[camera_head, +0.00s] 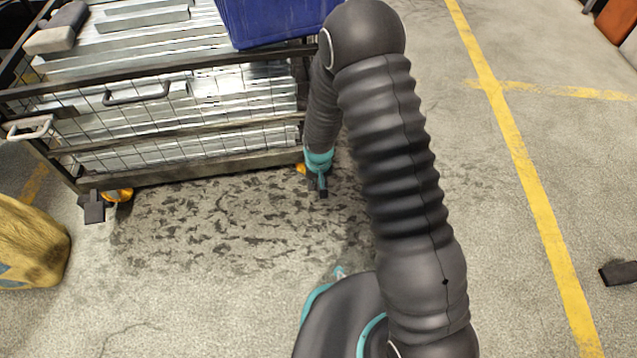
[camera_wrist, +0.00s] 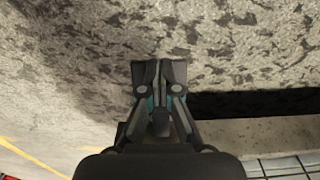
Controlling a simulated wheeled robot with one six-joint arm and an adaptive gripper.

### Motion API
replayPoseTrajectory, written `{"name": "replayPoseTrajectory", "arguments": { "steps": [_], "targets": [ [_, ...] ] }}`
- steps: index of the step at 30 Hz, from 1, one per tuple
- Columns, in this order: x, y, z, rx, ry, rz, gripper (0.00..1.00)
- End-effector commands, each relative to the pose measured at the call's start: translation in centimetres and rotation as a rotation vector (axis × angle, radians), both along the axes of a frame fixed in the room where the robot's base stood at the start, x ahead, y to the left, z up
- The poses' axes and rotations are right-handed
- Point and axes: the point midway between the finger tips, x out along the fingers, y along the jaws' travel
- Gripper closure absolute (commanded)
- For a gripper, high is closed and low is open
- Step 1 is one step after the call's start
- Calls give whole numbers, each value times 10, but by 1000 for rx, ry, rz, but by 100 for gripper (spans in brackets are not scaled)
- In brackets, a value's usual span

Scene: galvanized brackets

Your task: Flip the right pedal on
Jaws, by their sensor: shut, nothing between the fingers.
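A wheeled cart with wire-mesh sides (camera_head: 180,172) stands at the upper left of the head view. Its left caster has an orange wheel and a dark pedal (camera_head: 94,208) that sticks out over the floor. At the cart's right corner a bit of orange caster (camera_head: 300,168) shows beside my arm. The right pedal cannot be made out there; my wrist and gripper cover that spot. My gripper (camera_head: 323,191) points down in front of this corner. In the wrist view my gripper (camera_wrist: 158,66) is shut and empty, with its tips over bare floor.
The cart holds stacked metal profiles (camera_head: 200,100) and a blue crate (camera_head: 275,22). A yellow object (camera_head: 30,245) stands at the left edge. A dark block (camera_head: 618,273) lies at the right. The stained floor before the cart is clear.

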Motion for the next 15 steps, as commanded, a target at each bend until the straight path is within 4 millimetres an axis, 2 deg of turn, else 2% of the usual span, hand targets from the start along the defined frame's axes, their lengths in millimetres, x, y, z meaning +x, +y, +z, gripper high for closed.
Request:
{"name": "replayPoseTrajectory", "arguments": {
  "steps": [9,11,15],
  "targets": [
    [0,0,-3,0,0,0,100],
    [-1,-1,1,0,0,0,100],
    [-5,-2,21,0,-2,0,100]
  ]
}}
